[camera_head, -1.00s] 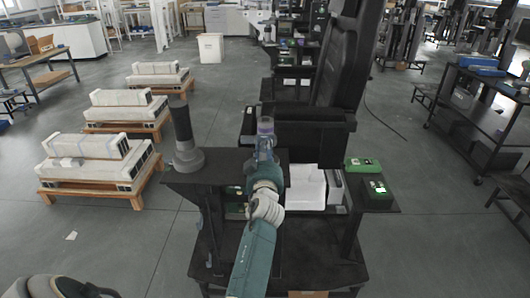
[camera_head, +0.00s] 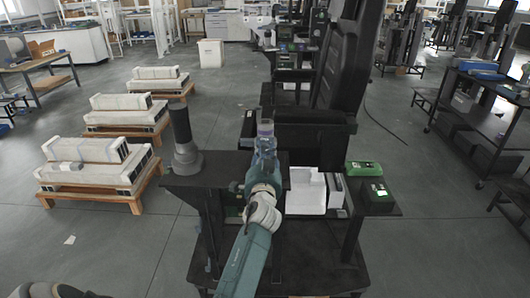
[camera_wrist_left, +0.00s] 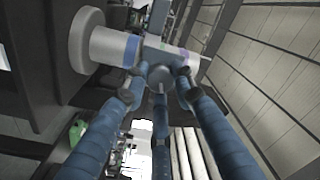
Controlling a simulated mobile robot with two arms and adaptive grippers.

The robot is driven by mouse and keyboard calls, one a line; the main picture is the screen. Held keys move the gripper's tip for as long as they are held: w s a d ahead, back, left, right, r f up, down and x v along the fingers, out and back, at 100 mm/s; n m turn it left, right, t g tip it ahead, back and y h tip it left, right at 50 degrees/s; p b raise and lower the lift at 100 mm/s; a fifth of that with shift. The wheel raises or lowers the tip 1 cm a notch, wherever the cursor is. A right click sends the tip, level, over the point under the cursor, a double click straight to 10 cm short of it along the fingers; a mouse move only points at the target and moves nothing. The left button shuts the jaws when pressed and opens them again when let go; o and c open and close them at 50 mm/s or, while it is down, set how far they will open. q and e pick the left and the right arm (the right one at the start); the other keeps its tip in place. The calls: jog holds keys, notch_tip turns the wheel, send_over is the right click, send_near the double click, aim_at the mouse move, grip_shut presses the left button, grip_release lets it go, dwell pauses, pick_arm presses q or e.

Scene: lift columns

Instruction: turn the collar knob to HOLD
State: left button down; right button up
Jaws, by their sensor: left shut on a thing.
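The collar knob shows in the left wrist view as a pale cylinder with a blue band (camera_wrist_left: 133,48), standing out from a round white flange (camera_wrist_left: 88,41) on a dark upright. In the head view its purple-grey end (camera_head: 265,128) shows just beyond my left gripper (camera_head: 264,150), in front of the black column. In the left wrist view the blue-grey fingers of my left gripper (camera_wrist_left: 160,84) are closed around the knob's grey outer part. The fingertips hide some of it. No HOLD mark can be read. My right gripper is not in view.
A dark cylinder on a grey base (camera_head: 186,150) stands left of the gripper on the black bench. A white tray (camera_head: 305,190) and green-topped boxes (camera_head: 364,168) are to the right. Pallets with white blocks (camera_head: 95,165) stand on the floor at left. The near-left floor is mostly clear.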

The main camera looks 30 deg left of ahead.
pick_arm(q)
jog(key=shift+a+r+m+p, duration=0.15)
jog(key=shift+m+p, duration=0.15)
jog(key=shift+m, duration=1.7)
jog(key=c, duration=1.4)
grip_release()
jog(key=shift+c, duration=0.2)
jog(key=shift+o, duration=0.2)
jog(key=shift+a, duration=0.1)
jog(key=v, duration=1.2)
